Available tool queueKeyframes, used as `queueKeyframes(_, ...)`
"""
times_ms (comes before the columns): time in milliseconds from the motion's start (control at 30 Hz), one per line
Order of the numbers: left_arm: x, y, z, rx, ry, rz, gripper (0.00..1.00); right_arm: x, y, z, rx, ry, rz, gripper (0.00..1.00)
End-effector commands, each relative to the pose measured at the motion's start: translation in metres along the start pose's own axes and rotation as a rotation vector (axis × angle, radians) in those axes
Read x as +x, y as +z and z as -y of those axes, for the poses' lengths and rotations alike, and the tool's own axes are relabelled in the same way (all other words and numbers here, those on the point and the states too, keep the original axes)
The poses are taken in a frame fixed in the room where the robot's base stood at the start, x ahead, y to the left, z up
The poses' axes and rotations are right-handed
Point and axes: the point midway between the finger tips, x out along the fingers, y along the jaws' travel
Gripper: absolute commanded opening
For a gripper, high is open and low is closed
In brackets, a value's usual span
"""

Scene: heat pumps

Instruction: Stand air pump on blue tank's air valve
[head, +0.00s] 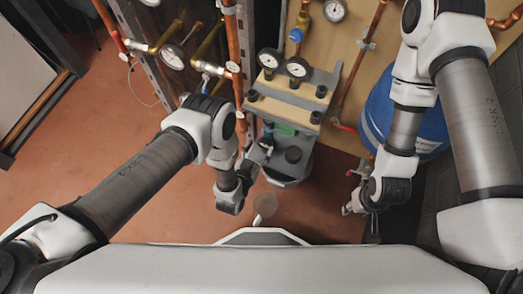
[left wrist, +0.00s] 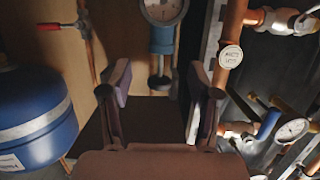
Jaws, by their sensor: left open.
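The blue tank (head: 382,115) stands at the right in the head view, partly behind my right arm. It also shows at the left of the left wrist view (left wrist: 35,120). Its air valve cannot be made out. I cannot tell which thing is the air pump; two dial gauges (head: 271,59) stand on a grey rack. My left gripper (head: 260,152) is just below this rack in the head view.
The grey rack (head: 288,97) sits at the wooden panel. Copper pipes (head: 234,40) and further gauges (head: 173,57) line the left side. A red-handled valve (left wrist: 55,25) is near the tank. The reddish floor (head: 100,110) is clear at the left.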

Motion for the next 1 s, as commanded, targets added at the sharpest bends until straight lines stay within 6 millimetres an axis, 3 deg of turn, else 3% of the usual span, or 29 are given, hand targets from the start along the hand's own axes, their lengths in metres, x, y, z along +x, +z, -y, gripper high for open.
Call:
queueKeyframes(200, 0.039, 0.005, 0.001, 0.002, -0.001, -0.002, 0.61, 0.027, 0.000, 0.000, 0.000, 0.000, 0.000, 0.40)
queueKeyframes(500, 0.086, 0.002, 0.001, 0.000, -0.001, 0.001, 0.61, 0.035, 0.000, 0.000, 0.000, 0.000, 0.000, 0.40)
queueKeyframes(900, 0.098, 0.001, 0.001, 0.000, -0.001, 0.004, 0.61, 0.036, 0.000, 0.000, 0.000, 0.000, 0.000, 0.40)
queueKeyframes(933, 0.098, 0.001, 0.001, 0.000, -0.001, 0.004, 0.58, 0.036, 0.000, 0.000, 0.000, 0.000, 0.000, 0.40)
queueKeyframes(1000, 0.098, 0.001, 0.001, 0.000, -0.001, 0.004, 0.33, 0.036, 0.000, 0.000, 0.000, 0.000, 0.000, 0.40)
